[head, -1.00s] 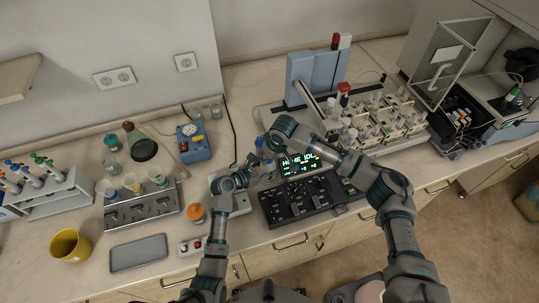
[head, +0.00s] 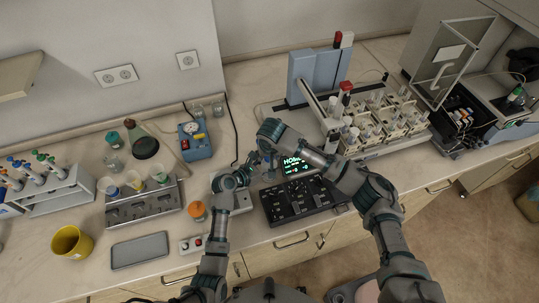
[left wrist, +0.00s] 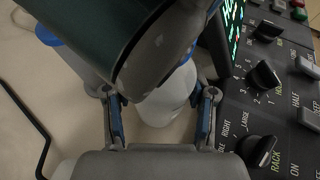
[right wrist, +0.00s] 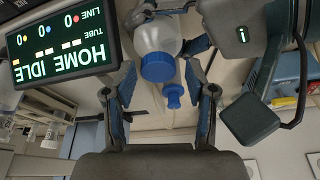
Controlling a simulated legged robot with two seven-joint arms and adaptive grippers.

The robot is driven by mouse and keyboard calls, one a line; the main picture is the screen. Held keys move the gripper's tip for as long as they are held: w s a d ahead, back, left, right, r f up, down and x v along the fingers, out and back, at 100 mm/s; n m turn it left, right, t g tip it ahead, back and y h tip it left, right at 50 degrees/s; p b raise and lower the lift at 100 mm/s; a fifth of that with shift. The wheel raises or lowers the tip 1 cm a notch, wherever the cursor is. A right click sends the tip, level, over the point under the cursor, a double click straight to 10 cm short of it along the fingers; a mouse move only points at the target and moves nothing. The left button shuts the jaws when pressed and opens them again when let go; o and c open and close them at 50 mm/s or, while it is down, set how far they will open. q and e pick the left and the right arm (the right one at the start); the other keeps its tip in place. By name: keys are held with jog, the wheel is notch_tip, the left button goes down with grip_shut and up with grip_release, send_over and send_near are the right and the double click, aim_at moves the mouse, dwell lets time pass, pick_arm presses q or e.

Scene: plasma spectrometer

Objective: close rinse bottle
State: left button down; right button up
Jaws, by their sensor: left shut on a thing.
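The rinse bottle is a pale translucent bottle, its body seen in the left wrist view (left wrist: 165,98). My left gripper (left wrist: 160,118) is shut on it, one finger on each side. In the right wrist view its blue cap (right wrist: 157,67) and a small blue nozzle piece (right wrist: 173,95) show between the fingers of my right gripper (right wrist: 160,85). Those fingers look open, with gaps beside the cap. In the head view my left gripper (head: 245,174) and right gripper (head: 263,158) are close together, the bottle largely hidden by them.
A black control panel (head: 300,202) with knobs and a lit display (head: 300,163) is close on the right. An autosampler with vial racks (head: 385,115) stands behind it. An orange-lidded jar (head: 197,210) and a small switch box (head: 193,244) are left of my left arm.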

dwell(0.3)
jog(key=shift+r, duration=2.2)
jog(key=shift+c, duration=0.2)
